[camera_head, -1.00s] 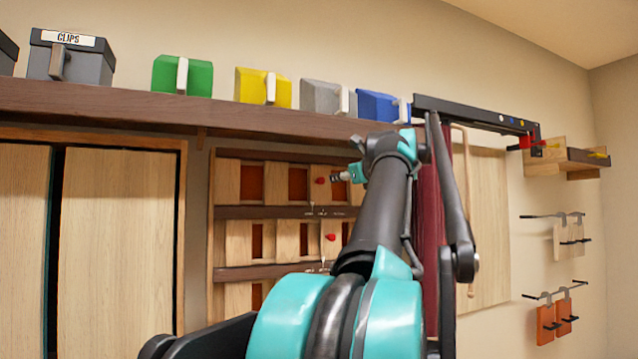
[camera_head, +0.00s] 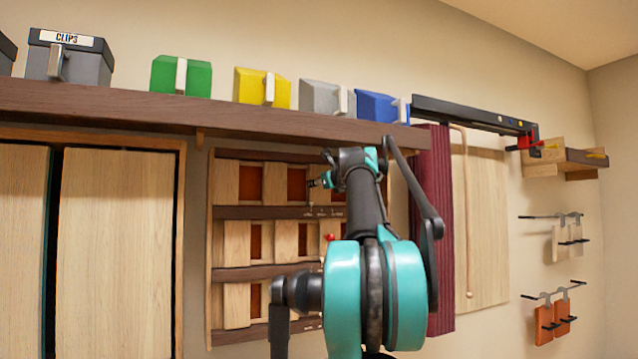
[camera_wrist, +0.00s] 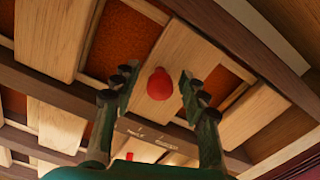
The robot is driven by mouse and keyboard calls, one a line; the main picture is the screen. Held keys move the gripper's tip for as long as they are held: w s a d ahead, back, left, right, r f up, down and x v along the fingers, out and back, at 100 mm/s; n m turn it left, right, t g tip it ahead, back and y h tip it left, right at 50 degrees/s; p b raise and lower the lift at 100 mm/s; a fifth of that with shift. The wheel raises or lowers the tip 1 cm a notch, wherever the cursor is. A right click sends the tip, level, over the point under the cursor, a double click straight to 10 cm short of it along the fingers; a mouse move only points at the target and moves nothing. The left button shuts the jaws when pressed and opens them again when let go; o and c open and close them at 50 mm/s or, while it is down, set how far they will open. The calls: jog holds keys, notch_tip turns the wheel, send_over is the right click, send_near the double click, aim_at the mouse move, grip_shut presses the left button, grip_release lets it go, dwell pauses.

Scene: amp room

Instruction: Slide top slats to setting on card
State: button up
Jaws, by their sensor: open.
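The slatted wall panel has a top row of pale wooden slats (camera_head: 275,184) with orange-brown gaps between them, above a dark rail (camera_head: 258,212) with small marks. In the wrist view a red knob (camera_wrist: 160,84) sits on one pale slat (camera_wrist: 142,62). My gripper (camera_wrist: 157,80) is open, with one finger on each side of the knob and visible space on both sides. In the head view my gripper (camera_head: 318,182) is at the top row, and my arm hides its right end. The top-row knob is hidden there. I cannot identify a card.
A shelf (camera_head: 130,107) above the panel carries a grey CLIPS box (camera_head: 88,66) and green (camera_head: 160,75), yellow (camera_head: 250,86), grey and blue boxes. A red curtain (camera_head: 440,230) hangs to the right. A lower-row red knob (camera_head: 330,238) shows beside my arm.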

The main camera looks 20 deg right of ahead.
jog(key=shift+w, duration=0.15)
grip_shut()
dwell(0.4)
